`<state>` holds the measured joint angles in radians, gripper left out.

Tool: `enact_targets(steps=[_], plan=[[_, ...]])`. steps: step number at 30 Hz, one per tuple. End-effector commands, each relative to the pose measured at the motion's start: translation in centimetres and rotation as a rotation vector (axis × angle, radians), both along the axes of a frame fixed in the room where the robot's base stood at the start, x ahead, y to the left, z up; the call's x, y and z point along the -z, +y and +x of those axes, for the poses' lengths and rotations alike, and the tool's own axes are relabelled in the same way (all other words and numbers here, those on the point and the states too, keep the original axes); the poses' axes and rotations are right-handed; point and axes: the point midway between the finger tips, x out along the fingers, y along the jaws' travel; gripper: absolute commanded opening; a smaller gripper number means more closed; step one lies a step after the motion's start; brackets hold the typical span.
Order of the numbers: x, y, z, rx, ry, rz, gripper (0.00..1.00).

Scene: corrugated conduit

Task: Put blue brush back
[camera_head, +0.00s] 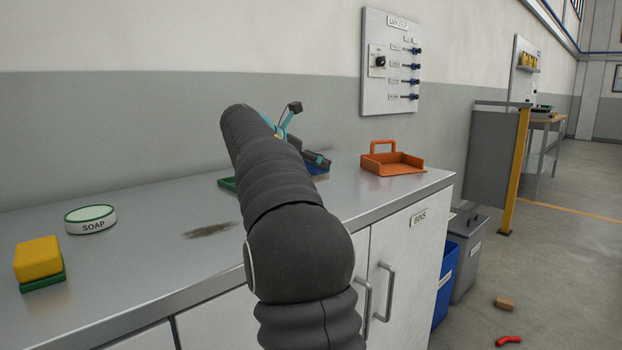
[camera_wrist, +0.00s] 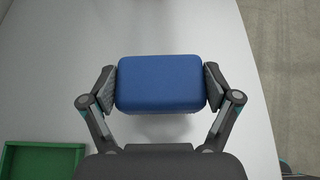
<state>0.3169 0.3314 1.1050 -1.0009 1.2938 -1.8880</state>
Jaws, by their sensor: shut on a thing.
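The blue brush (camera_wrist: 160,82) sits between the two fingers of my gripper (camera_wrist: 161,88) in the wrist view, with a finger pad against each short end. In the head view my gripper (camera_head: 316,160) is partly hidden behind my arm, and a bit of the blue brush (camera_head: 317,170) shows under the fingers, over the metal counter (camera_head: 150,270). I cannot tell whether the brush touches the counter. A green tray (camera_wrist: 42,160) lies on the counter at the lower left of the wrist view, apart from the brush; its edge shows in the head view (camera_head: 228,184), mostly hidden by my arm.
An orange dustpan (camera_head: 392,162) lies near the counter's right end. A soap tin (camera_head: 90,219), a yellow sponge on a green base (camera_head: 39,262) and a dark smudge (camera_head: 208,230) are at left. Blue and grey bins (camera_head: 448,270) stand beside the counter.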

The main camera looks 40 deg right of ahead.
Motion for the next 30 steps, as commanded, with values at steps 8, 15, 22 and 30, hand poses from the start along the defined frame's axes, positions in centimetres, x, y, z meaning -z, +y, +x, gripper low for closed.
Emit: enact_targets(steps=[8, 15, 22, 30], plan=[[3.3, 0.0, 0.0, 0.000, 0.002, 0.001, 0.44], [4.0, 0.0, 0.0, -0.001, 0.000, 0.000, 0.44], [4.3, 0.0, 0.0, 0.000, 0.001, 0.001, 0.90], [4.2, 0.0, 0.0, 0.000, 0.001, 0.001, 1.00]])
